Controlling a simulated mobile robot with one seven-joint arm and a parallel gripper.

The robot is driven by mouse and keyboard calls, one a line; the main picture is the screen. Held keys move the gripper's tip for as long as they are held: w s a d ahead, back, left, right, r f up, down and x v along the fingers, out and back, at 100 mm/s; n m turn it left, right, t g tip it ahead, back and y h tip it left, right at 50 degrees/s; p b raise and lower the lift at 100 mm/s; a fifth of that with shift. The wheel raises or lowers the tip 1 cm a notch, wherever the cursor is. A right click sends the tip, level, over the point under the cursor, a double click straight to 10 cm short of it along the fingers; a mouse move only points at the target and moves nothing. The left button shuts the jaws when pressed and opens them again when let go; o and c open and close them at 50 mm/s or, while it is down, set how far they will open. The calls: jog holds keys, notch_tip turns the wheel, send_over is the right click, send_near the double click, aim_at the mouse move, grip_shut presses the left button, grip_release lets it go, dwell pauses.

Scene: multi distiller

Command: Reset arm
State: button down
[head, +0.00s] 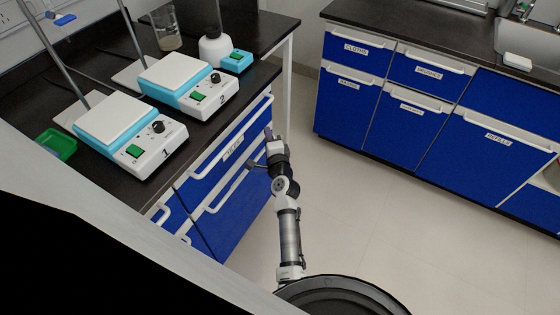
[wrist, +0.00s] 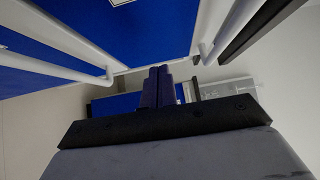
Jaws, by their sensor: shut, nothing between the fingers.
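My gripper (head: 268,133) is at the end of my arm, in front of the blue drawers (head: 221,170) under the left counter in the head view. In the wrist view the two dark fingers of my gripper (wrist: 158,88) are together with nothing between them. A white drawer handle (wrist: 75,70) runs past on the left of the wrist view, and another white bar (wrist: 208,40) is on the right. Whether my gripper or arm touches a handle cannot be told.
Two hotplate stirrers, number 1 (head: 132,150) and number 2 (head: 207,98), stand on the left black counter with a green tray (head: 57,144). Blue cabinets (head: 425,138) with a sink (head: 530,40) stand at the right. The floor (head: 370,220) between is clear.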

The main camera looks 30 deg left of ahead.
jog(key=b+v, duration=0.2)
jog(key=v, duration=0.7)
jog(key=shift+f, duration=0.15)
